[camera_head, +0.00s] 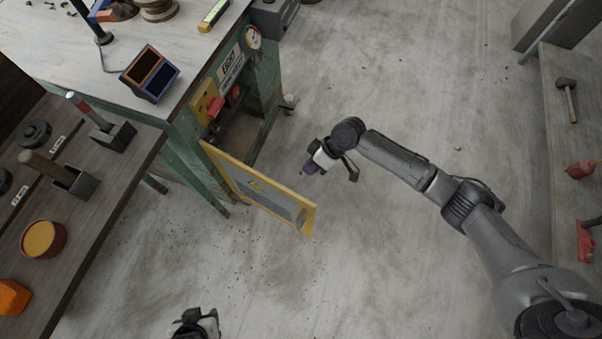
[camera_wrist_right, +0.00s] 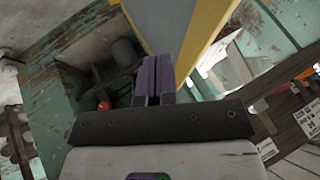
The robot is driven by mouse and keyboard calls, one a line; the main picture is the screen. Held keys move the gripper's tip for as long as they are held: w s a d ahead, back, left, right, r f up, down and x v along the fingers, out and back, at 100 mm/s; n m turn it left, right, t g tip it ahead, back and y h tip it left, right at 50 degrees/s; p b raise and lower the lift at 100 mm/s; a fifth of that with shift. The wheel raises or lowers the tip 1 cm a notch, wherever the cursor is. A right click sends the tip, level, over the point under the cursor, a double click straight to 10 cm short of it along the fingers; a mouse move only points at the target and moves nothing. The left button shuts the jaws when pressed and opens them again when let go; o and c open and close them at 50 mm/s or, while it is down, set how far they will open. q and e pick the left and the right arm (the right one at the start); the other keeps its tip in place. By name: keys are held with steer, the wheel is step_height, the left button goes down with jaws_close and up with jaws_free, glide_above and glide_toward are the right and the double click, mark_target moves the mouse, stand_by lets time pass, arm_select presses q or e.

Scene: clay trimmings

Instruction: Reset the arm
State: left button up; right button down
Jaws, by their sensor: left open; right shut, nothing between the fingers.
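My right arm (camera_head: 400,165) reaches in from the lower right, over the floor. Its gripper (camera_head: 306,170) is a little to the right of the open yellow-edged grey door (camera_head: 260,188) of the green cabinet. In the right wrist view the purple fingers (camera_wrist_right: 155,78) are shut together with nothing between them. The door (camera_wrist_right: 180,25) shows just beyond them, and I cannot tell whether they touch it. My left gripper (camera_head: 195,322) is at the bottom edge, open, mostly cut off and away from the shelf and cabinet.
The green workbench cabinet (camera_head: 262,100) is at upper left, with a red switch (camera_head: 214,106) and a gauge (camera_head: 253,37). Another bench (camera_head: 566,140) is at right. The floor between is clear.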

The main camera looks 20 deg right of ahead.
steer(key=p+v, duration=0.2)
steer(key=v, duration=0.4)
steer(key=shift+s+r, duration=0.25)
steer(key=shift+s, duration=0.1)
